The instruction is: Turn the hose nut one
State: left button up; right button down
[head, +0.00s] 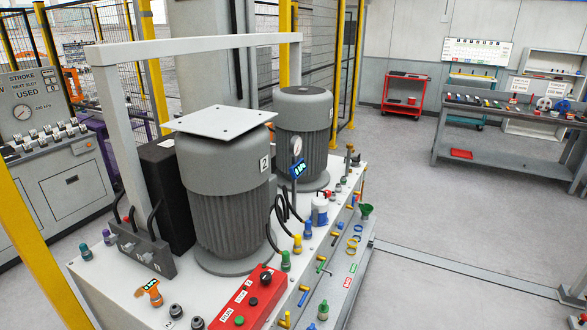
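Black hoses (279,222) curve down beside the front grey motor (222,185), which carries the label 2. Near their lower ends stand small coloured fittings: a green one (285,261), a yellow one (297,244) and a blue one (308,230). They stand upright on the white bench top (215,289). I cannot tell which of them, if any, is hose nut one, as no number on them is readable. Neither of my grippers is in view.
A red control box (247,300) sits at the bench's front. A white frame (200,44) spans above the motors. A second motor (303,125) stands behind. A grey workbench (500,140) and red cart (405,95) stand far right. Floor between is clear.

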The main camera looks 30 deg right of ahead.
aim_at(148, 258)
jog(key=k+l+z, duration=0.1)
jog(key=l+z, duration=0.25)
jog(key=k+l+z, duration=0.1)
jog(key=z, duration=0.25)
